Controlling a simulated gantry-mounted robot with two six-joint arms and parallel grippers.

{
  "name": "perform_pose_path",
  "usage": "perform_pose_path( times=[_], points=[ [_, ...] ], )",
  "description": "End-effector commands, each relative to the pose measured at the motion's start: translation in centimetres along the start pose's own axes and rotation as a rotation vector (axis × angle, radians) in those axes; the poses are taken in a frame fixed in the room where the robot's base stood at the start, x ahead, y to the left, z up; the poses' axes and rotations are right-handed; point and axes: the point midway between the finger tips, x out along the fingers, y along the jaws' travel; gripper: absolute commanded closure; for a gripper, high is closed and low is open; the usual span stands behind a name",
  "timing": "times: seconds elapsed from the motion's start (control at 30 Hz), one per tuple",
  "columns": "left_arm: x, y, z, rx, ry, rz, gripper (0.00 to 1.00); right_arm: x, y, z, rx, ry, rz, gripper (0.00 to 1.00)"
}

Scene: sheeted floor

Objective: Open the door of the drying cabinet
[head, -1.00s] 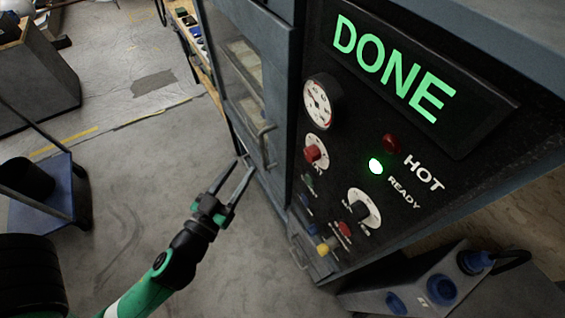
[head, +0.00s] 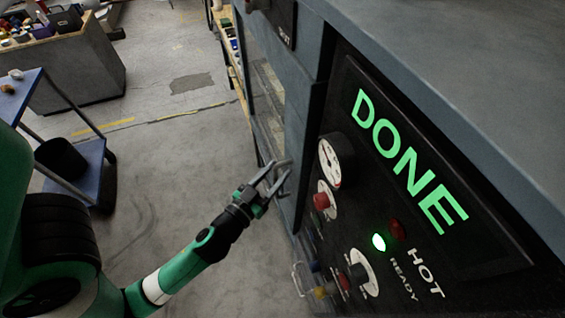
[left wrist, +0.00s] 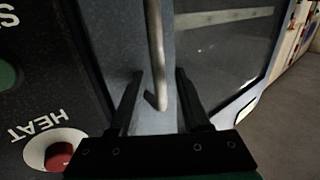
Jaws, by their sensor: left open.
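The drying cabinet (head: 450,70) fills the right of the head view. Its door (head: 296,130), grey-framed with a glass pane, is on the left side of the control panel and looks shut. The metal door handle (left wrist: 156,45) shows in the left wrist view as an upright bar with a bent lower end. My left gripper (head: 280,168) is open at the handle. In the left wrist view the bar lies between its two dark fingers (left wrist: 158,85), with a gap on both sides. My right gripper is out of view.
The control panel (head: 345,235) reads DONE, with a green READY lamp lit and the HOT lamp dull red. A red HEAT knob (left wrist: 58,155) is close to the gripper. A blue cart (head: 85,170) stands left. The floor (head: 180,160) between is clear.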

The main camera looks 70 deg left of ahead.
Motion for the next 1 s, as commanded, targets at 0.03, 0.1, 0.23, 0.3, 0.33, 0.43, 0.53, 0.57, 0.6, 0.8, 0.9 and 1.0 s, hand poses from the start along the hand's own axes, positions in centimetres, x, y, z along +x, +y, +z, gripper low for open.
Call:
perform_pose_path(
  times=[0.03,0.1,0.23,0.3,0.33,0.43,0.53,0.57,0.6,0.8,0.9,1.0],
  points=[
    [0.06,-0.02,-0.01,0.000,0.000,-0.001,0.53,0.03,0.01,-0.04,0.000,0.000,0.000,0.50],
    [0.07,-0.02,0.03,0.000,0.001,0.000,0.53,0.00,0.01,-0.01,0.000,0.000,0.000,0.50],
    [0.06,-0.02,0.04,0.000,0.000,0.000,0.53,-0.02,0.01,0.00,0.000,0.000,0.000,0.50],
    [0.06,-0.01,0.04,0.000,0.000,0.000,0.66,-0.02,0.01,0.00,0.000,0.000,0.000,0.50],
    [0.06,-0.01,0.04,0.000,0.000,0.000,0.71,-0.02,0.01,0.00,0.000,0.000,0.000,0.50],
    [0.05,-0.01,0.03,0.000,0.000,0.000,0.89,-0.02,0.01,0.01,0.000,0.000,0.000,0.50],
    [0.05,-0.01,0.03,0.000,0.000,0.000,1.00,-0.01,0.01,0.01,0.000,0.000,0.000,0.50],
    [0.05,-0.01,0.03,0.000,0.000,0.000,1.00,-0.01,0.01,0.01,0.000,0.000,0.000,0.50],
    [0.05,-0.01,0.03,0.001,0.000,0.000,1.00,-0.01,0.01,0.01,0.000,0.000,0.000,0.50],
    [0.05,0.00,0.02,0.001,0.000,0.000,1.00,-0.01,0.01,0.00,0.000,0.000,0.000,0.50],
    [0.05,0.00,0.03,0.001,0.000,0.000,1.00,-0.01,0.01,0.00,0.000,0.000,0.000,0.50],
    [0.05,0.00,0.02,0.001,0.000,0.000,1.00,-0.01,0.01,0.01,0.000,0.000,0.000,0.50]
  ],
)
